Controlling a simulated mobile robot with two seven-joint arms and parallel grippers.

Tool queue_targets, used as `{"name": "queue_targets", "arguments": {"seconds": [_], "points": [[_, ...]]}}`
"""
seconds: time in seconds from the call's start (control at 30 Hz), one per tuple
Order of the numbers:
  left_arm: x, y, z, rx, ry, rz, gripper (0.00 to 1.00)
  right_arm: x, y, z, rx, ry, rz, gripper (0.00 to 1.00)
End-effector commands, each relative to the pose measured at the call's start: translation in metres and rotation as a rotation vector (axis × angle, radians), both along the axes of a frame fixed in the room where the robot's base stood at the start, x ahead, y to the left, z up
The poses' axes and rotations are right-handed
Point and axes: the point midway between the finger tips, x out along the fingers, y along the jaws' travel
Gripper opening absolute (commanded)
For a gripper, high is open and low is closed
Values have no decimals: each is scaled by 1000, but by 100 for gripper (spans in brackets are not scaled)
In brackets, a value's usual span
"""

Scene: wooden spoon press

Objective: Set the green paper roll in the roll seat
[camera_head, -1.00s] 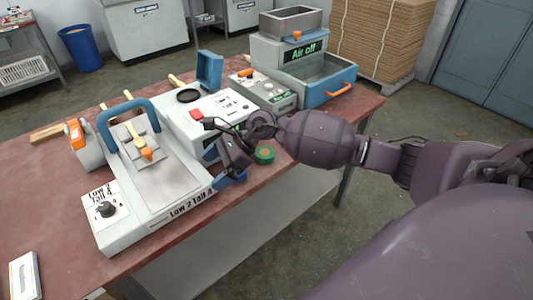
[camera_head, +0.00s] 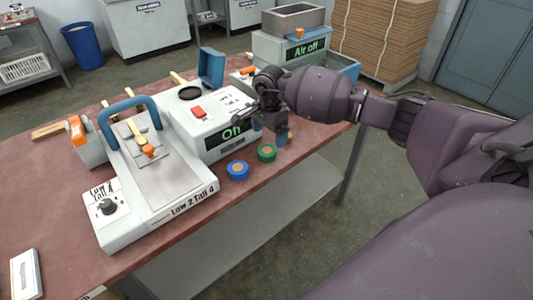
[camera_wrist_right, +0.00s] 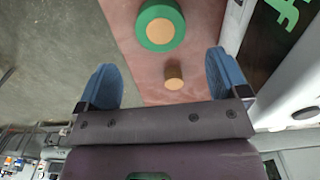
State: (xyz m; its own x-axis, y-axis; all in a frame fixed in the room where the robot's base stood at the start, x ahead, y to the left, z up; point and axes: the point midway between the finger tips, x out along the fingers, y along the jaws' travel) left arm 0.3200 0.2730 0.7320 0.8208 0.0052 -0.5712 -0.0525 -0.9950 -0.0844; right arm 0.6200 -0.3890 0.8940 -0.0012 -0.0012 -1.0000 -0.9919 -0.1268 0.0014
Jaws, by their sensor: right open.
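The green paper roll (camera_head: 266,153), a short green disc with a tan core, lies flat near the table's front edge. In the right wrist view it (camera_wrist_right: 159,25) lies at the top, beyond my fingertips. My right gripper (camera_head: 271,128) is over the table just behind and right of the green roll. In the wrist view its blue fingers (camera_wrist_right: 163,75) are wide apart and hold nothing. A small tan cylinder (camera_wrist_right: 174,77) shows between them, apart from both. I cannot tell for sure which part is the roll seat; a black ring (camera_head: 189,94) sits on the white machine. My left gripper is out of view.
A blue roll (camera_head: 237,170) lies left of the green one. The white machine (camera_head: 215,145) with a green display stands behind them. A press with a blue handle (camera_head: 160,185) stands at left, an "Air off" unit (camera_head: 290,50) at back right. The front right of the table is open.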

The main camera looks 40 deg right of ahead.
Motion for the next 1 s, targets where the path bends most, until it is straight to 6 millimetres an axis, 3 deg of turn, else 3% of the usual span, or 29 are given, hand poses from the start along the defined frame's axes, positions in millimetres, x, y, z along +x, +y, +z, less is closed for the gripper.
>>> {"name": "queue_targets", "arguments": {"seconds": [0.5, 0.83, 0.87, 1.0], "points": [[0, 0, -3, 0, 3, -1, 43, 1, 8, -56, 2, 0, 0, 93], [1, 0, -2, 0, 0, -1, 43, 1, 8, -62, 1, -1, 0, 93], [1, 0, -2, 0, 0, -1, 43, 1, 8, -62, 1, -1, 0, 91], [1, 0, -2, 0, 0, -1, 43, 1, 8, -62, 1, -1, 1, 70]]}}
